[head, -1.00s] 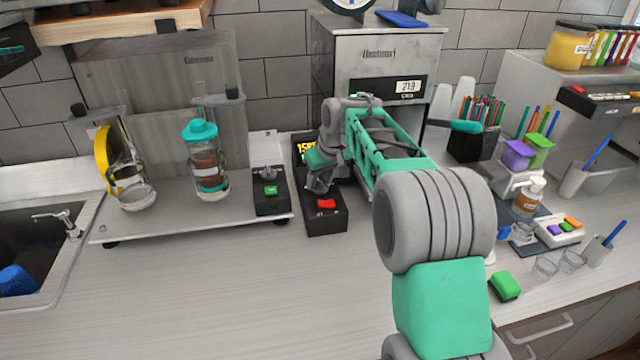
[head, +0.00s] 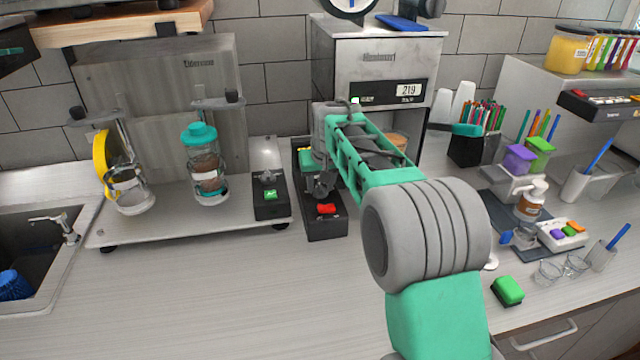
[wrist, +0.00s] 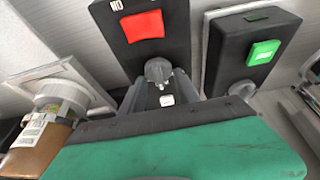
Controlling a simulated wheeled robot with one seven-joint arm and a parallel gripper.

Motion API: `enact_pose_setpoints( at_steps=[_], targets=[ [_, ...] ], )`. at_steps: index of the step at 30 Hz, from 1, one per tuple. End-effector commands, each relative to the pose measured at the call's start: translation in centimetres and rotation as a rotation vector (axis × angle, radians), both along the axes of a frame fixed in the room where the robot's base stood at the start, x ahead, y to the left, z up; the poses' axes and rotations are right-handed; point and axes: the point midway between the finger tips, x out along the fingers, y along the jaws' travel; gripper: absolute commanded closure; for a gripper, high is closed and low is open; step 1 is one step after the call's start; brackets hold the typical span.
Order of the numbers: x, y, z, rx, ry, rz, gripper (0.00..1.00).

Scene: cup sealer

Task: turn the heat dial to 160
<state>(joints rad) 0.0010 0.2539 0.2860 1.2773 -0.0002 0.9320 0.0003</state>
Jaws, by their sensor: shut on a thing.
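The black control box (head: 325,228) stands on the counter in front of the sealer, with a red rocker switch (head: 326,209) at its near end. In the wrist view the grey heat dial (wrist: 158,70) sits just below the red switch, between my fingertips. My gripper (wrist: 158,88) is shut on the dial; it also shows in the head view (head: 320,188), reaching down over the box. My gripper and wrist cover most of the box's far part in the head view, and the dial's reading cannot be made out.
A second black box (head: 271,205) with a green switch sits close to the left, by the jar stand (head: 110,232). The steel machine (head: 375,60) behind shows 219. Cups, pens and bottles crowd the right. The front counter is clear.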

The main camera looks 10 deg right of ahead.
Motion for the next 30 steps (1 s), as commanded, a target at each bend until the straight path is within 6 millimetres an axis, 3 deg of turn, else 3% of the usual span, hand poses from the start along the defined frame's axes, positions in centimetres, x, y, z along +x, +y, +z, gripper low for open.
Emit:
enact_pose_setpoints(
  at_steps=[9, 17, 30],
  targets=[
    [0.0, 0.0, 0.0, 0.0, -0.001, 0.001, 0.41],
    [-0.1, 0.0, 0.2, 0.0, -0.002, 0.001, 0.41],
    [-2.8, 0.0, 6.9, 0.0, -0.003, 0.001, 0.41]
  ],
)
